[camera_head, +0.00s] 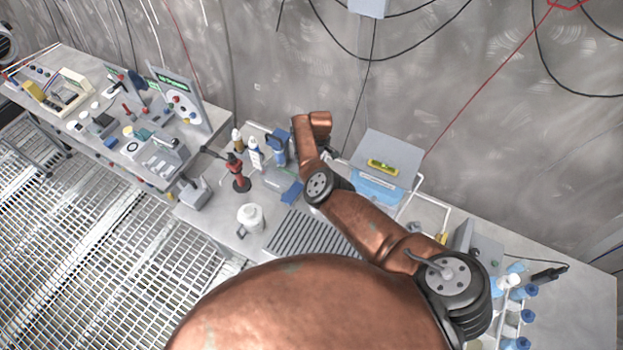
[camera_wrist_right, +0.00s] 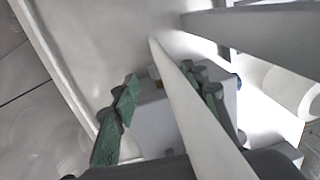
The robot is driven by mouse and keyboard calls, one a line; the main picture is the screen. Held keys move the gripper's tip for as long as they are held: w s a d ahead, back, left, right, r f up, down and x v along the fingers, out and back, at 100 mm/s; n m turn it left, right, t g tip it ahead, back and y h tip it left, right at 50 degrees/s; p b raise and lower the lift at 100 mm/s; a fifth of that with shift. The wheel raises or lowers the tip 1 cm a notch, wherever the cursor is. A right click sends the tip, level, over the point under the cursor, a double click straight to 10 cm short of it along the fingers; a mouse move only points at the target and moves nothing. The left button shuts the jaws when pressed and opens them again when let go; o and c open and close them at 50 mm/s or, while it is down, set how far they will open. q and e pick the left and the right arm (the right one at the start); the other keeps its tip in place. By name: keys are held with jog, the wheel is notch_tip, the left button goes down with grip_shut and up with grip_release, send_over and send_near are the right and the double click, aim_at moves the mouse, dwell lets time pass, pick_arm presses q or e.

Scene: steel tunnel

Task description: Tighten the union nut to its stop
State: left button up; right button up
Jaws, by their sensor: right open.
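I cannot make out the union nut in either view. My right gripper (camera_wrist_right: 166,82) is open in the right wrist view, its green-padded fingers apart. A pale grey block (camera_wrist_right: 158,122) shows between and behind the fingers, with a small brownish spot near its top edge. A long white bar (camera_wrist_right: 190,105) crosses close in front of the camera, partly hiding the right finger. I cannot tell whether the fingers touch anything. In the head view my copper right arm reaches over the bench, and its gripper is hidden. My left gripper is not in view.
The grey bench (camera_head: 222,228) carries a red and black stand (camera_head: 238,176), a white canister (camera_head: 250,218), small bottles (camera_head: 255,153), a ribbed grey plate (camera_head: 310,236) and a grey panel with a yellow level (camera_head: 383,167). Blue-capped bottles (camera_head: 528,290) stand at right. Grated floor lies left.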

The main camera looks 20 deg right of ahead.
notch_tip(320, 180, down, 5)
jog(key=shift+s+a+r+b, duration=0.1)
jog(key=shift+s+a+b, duration=0.05)
jog(key=shift+b, duration=0.45)
grip_shut()
jog(key=b, duration=0.3)
jog(key=shift+f+g+y, duration=0.2)
jog(key=shift+g+y, duration=0.1)
jog(key=shift+y, duration=0.1)
jog(key=shift+r+b, duration=0.15)
jog(key=shift+b, duration=0.4)
